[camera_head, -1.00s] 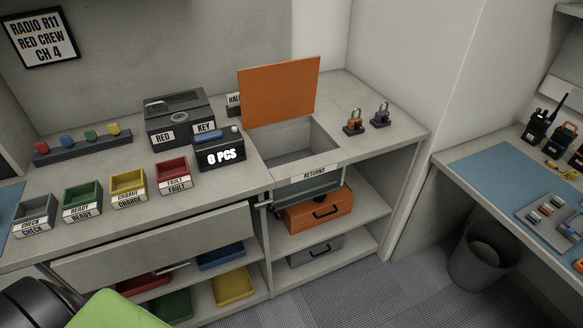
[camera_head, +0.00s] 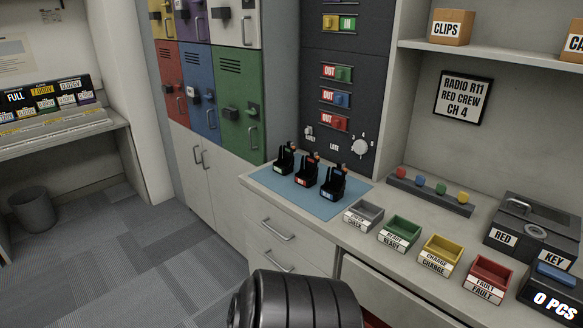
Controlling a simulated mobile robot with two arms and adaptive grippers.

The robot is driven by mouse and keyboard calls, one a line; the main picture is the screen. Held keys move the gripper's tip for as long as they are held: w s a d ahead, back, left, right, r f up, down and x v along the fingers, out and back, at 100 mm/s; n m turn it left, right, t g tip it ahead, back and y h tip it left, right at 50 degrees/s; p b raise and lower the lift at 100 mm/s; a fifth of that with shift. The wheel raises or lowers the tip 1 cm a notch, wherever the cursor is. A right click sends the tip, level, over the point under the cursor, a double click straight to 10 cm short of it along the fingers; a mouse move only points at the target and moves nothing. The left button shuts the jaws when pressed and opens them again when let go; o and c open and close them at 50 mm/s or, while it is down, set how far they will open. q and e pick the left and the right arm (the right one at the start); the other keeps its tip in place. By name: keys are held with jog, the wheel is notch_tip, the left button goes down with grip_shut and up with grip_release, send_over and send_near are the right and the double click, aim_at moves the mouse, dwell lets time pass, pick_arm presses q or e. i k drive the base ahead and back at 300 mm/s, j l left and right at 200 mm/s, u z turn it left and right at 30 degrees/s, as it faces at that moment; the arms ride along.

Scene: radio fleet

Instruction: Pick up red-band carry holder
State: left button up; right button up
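Three small black holders stand upright in a row on a blue mat (camera_head: 262,181) at the left end of the counter. The middle holder (camera_head: 306,174) shows a red patch and is likely the red-band one; its band is too small to be sure. The left holder (camera_head: 286,160) has a pale greenish label low on its front. The right holder (camera_head: 334,185) has a bluish one. Neither of my grippers is in view, and nothing touches the holders.
Check, ready, charge and fault trays, the fault tray (camera_head: 487,278) being red, line the counter right of the mat. A peg rack (camera_head: 430,192) stands behind them. Lockers (camera_head: 238,95) rise at the back left. A black ribbed shape (camera_head: 300,300) fills the bottom centre.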

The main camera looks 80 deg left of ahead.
aim_at(307, 177)
jog(key=u, duration=2.65)
